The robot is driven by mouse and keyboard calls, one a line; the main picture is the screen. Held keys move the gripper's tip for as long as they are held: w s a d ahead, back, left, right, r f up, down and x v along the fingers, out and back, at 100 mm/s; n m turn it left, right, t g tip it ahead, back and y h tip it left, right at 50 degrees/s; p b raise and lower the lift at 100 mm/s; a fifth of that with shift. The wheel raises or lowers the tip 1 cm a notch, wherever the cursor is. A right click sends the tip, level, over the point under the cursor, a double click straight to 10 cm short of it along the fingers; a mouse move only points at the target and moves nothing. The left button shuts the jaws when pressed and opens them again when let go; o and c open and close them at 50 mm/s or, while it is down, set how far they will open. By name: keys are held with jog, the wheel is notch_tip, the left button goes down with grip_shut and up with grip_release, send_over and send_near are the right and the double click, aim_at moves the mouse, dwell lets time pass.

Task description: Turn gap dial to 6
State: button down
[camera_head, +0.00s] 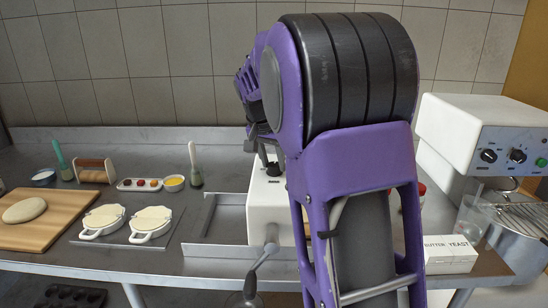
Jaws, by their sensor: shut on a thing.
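The dough sheeter is a white box (264,215) with a metal bed (214,220) on its left, on the steel bench. A black dial (271,168) is on top of it, which I take for the gap dial. Its scale and pointer cannot be read from here. My gripper (262,147) reaches down from above onto the dial and is shut on it. The fingertips are small and partly hidden by my purple arm, which covers the middle right and the sheeter's right side.
A crank handle (267,256) sticks out at the sheeter's front. A white machine with knobs (488,140), a steel pot (522,245) and a butter-yeast box (450,254) stand right.

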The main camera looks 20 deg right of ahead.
jog(key=m+g+p, duration=0.1)
jog(key=m, duration=0.1)
jog(key=m+h+p, duration=0.1)
jog(key=m, duration=0.2)
jog(key=shift+w+a+r+m+g+p, duration=0.2)
jog(key=shift+m+g+p, duration=0.1)
jog(key=shift+g, duration=0.1)
jog(key=m+g+p, duration=0.1)
jog(key=m, duration=0.1)
jog(key=m+g+p, duration=0.1)
jog(key=m+p, duration=0.1)
jog(key=shift+w+f+m, duration=0.15)
jog(key=shift+w+m, duration=0.05)
jog(key=shift+m, duration=0.2)
jog(key=shift+c, duration=1.9)
grip_release()
jog(key=s+v, duration=0.1)
jog(key=v, duration=1.6)
jog(key=shift+w+a, duration=0.2)
jog(key=shift+w, duration=0.3)
